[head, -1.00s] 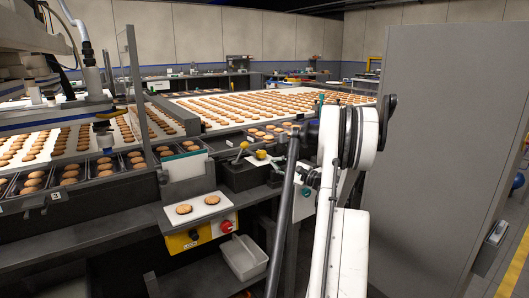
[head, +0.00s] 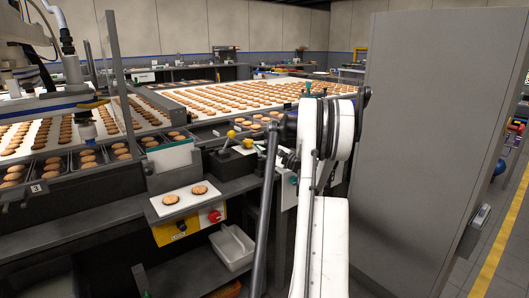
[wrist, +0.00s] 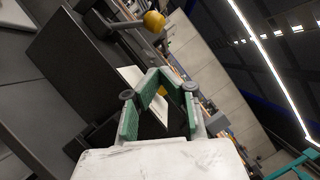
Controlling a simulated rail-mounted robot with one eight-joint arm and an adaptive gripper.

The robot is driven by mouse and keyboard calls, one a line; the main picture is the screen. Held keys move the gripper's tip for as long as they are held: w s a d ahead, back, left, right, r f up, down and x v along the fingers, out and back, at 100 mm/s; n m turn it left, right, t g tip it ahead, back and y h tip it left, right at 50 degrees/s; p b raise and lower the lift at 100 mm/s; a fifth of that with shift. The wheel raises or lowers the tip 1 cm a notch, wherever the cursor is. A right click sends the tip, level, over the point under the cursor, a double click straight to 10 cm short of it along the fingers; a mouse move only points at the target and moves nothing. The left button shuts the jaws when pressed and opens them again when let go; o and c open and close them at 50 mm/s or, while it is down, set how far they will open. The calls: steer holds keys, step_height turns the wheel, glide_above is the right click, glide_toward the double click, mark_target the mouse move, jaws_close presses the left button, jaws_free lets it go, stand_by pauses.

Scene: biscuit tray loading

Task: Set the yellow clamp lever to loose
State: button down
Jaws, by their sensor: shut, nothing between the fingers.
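Two yellow knobs stand at a dark block on the bench in the head view: a left yellow knob (head: 231,134) on a slanted stem, and a right yellow knob (head: 248,143) beside a white plate. I cannot tell which belongs to the clamp lever, or its setting. The wrist view shows a yellow ball knob (wrist: 154,21) beyond and above my gripper (wrist: 160,72), apart from it. My gripper has green inner pads; its tips meet and it is empty. Another yellow bit shows behind the fingers. In the head view my arm hides most of the gripper.
Black biscuit trays (head: 53,168) line the bench at left. A tall grey cabinet (head: 425,140) stands close to the right of my arm.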

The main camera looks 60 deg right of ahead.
mark_target(227, 143)
steer(key=x, duration=0.2)
steer(key=b+x, duration=0.1)
steer(key=x, duration=0.1)
steer(key=shift+w+a+r, duration=0.1)
steer(key=shift+w+a, duration=0.1)
steer(key=shift+w, duration=0.2)
steer(key=shift+w+a+r+b, duration=0.3)
steer(key=shift+w+a+r, duration=0.3)
steer(key=shift+a, duration=0.1)
steer(key=shift+w+a+r, duration=0.25)
steer(key=shift+w+a, duration=0.05)
steer(key=shift+w, duration=0.1)
steer(key=shift+w, duration=0.1)
